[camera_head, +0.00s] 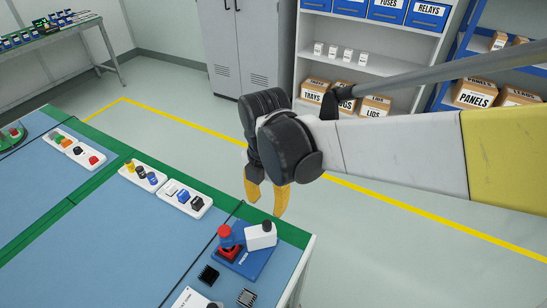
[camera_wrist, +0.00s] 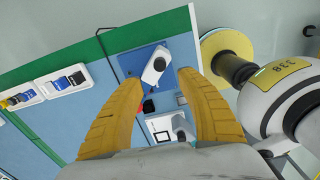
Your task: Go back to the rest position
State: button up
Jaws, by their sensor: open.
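My gripper (camera_head: 268,192) has yellow fingers and hangs from my arm above the far edge of the blue workbench (camera_head: 110,235). In the wrist view my gripper (camera_wrist: 160,110) shows its two fingers spread apart with nothing held between them. The white block also shows between and beyond the fingertips in the wrist view (camera_wrist: 155,68).
White trays (camera_head: 180,197) with small coloured parts line the bench's green far edge. Two small dark square pieces (camera_head: 208,274) lie near the plate. Shelves with boxes (camera_head: 350,60) and a grey cabinet (camera_head: 240,45) stand behind. The floor (camera_head: 400,250) beside the bench is clear.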

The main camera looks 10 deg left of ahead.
notch_tip(320, 180, up, 2)
jog(key=shift+r, duration=0.1)
jog(key=shift+d, duration=0.1)
dwell(0.3)
